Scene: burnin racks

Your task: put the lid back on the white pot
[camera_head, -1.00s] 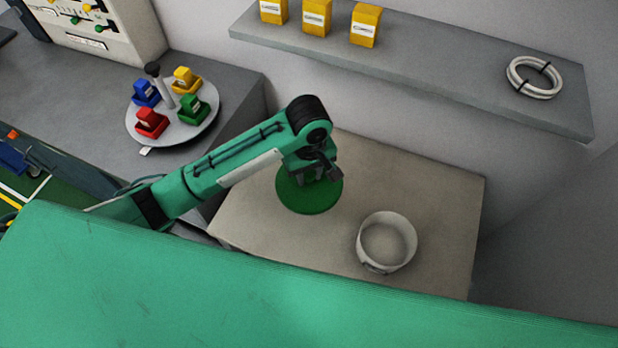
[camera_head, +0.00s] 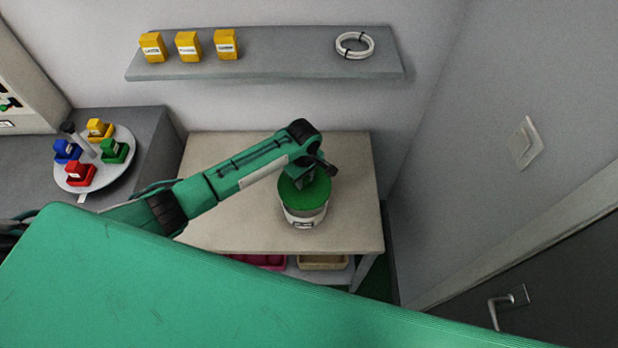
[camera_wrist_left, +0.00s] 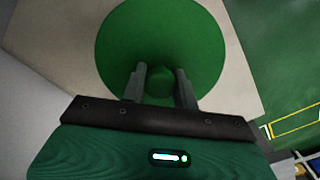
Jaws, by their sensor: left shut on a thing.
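The white pot (camera_head: 303,220) stands upright on the beige table, below my left gripper in the head view. The round green lid (camera_head: 296,198) is at the pot's top and covers most of its opening. I cannot tell whether it rests on the rim or hangs just above it. My left gripper (camera_head: 309,176) is shut on the lid's knob. In the left wrist view the lid (camera_wrist_left: 120,40) fills the upper middle, with its round knob (camera_wrist_left: 160,80) between the fingers of my left gripper (camera_wrist_left: 160,84). The pot is hidden there. My right gripper is not in view.
The beige table (camera_head: 350,165) has free room around the pot. A grey wall shelf (camera_head: 285,60) behind holds yellow boxes and a white cable coil (camera_head: 355,45). A round turntable (camera_head: 115,165) with coloured bins stands at left. Bins sit under the table.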

